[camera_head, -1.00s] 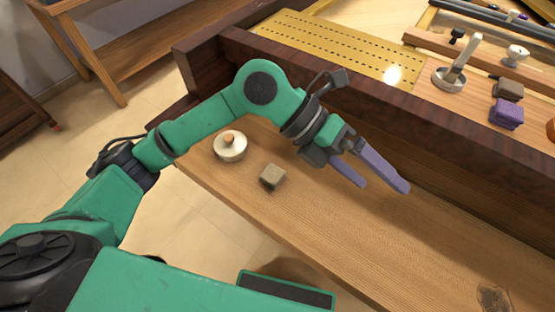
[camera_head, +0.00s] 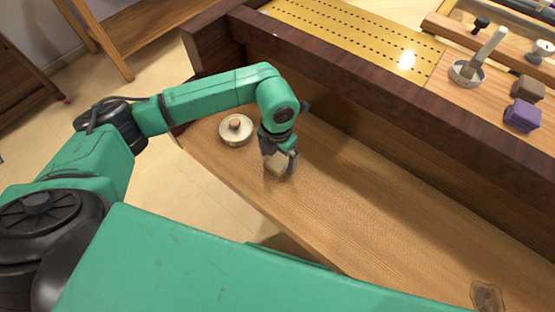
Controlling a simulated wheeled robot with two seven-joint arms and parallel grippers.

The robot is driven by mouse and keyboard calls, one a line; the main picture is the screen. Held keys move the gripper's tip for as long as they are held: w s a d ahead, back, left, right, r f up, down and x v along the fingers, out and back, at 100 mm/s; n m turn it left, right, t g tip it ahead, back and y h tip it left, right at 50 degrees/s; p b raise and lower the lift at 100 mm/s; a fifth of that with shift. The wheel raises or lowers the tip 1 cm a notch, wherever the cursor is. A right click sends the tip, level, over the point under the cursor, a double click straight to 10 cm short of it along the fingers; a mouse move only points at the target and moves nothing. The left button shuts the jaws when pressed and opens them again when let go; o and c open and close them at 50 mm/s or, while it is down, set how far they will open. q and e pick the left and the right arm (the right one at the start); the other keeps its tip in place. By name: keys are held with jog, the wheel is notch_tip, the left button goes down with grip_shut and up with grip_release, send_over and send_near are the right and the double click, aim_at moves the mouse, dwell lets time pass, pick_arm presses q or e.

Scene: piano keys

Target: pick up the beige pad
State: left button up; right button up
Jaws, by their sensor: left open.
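The beige pad (camera_head: 276,165) is a small block on the wooden shelf board, partly hidden by my left gripper. My left gripper (camera_head: 281,166) points down at the pad with its jaws open. One purple finger shows at the pad's right side; the other finger is hard to make out. I cannot tell whether the fingers touch the pad. My right gripper is not in view.
A round cream tin with a brown knob (camera_head: 236,129) stands on the board just left of the gripper. A dark wooden rail (camera_head: 350,87) runs behind. Purple (camera_head: 522,116) and brown (camera_head: 527,88) blocks sit beyond it. The board (camera_head: 390,225) to the right is mostly clear.

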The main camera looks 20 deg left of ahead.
aim_at(277, 161)
pick_arm(q)
jog(key=shift+f, duration=0.6)
jog(key=c, duration=1.4)
jog(key=shift+r, duration=0.1)
notch_tip(277, 161, up, 20)
jog(key=shift+b, duration=0.45)
